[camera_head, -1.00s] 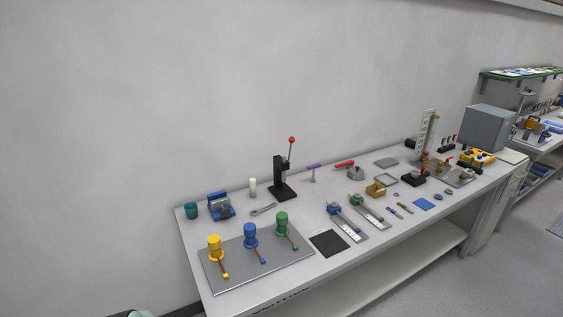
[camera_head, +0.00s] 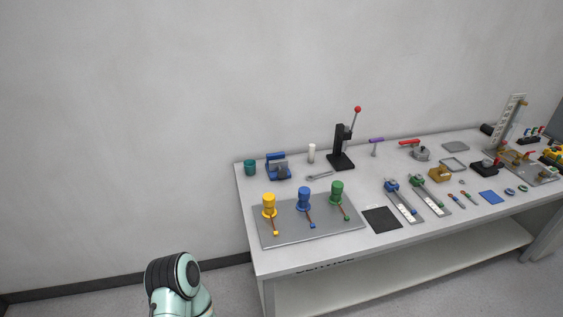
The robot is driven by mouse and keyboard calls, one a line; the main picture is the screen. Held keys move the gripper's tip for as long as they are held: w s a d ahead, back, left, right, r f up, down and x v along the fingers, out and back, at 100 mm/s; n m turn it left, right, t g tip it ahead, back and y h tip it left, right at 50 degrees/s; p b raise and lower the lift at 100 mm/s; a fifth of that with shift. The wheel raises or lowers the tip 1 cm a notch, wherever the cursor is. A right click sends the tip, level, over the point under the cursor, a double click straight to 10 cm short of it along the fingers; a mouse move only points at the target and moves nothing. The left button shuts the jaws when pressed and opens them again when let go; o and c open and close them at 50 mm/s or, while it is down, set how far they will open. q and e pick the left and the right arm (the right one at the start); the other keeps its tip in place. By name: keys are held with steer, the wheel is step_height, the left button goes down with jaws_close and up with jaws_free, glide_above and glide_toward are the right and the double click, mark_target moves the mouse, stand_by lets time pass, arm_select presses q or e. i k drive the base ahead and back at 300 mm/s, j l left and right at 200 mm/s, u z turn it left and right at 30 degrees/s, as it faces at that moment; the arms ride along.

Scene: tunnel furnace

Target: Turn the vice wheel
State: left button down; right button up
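A small blue and grey device (camera_head: 278,167) stands near the back left corner of the workbench and looks like the vice. It is too small for me to make out its wheel clearly. A teal cup (camera_head: 250,167) stands just left of it. A link of one of my arms shows at the bottom left, off the bench. Neither of my grippers is in view.
The workbench (camera_head: 283,260) stands against a wall. A grey plate (camera_head: 285,236) with yellow, blue and green pieces lies in front of the device. A black lever press (camera_head: 341,155), a white cylinder (camera_head: 311,153) and a wrench (camera_head: 320,176) are to its right. Open floor lies left.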

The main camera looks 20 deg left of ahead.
mark_target(282, 174)
steer(key=i+j, duration=0.1)
steer(key=j, duration=0.7)
steer(key=i+j+z, duration=0.1)
steer(key=j, duration=0.7)
steer(key=i+j, duration=0.15)
steer(key=j, duration=0.7)
steer(key=z, duration=0.05)
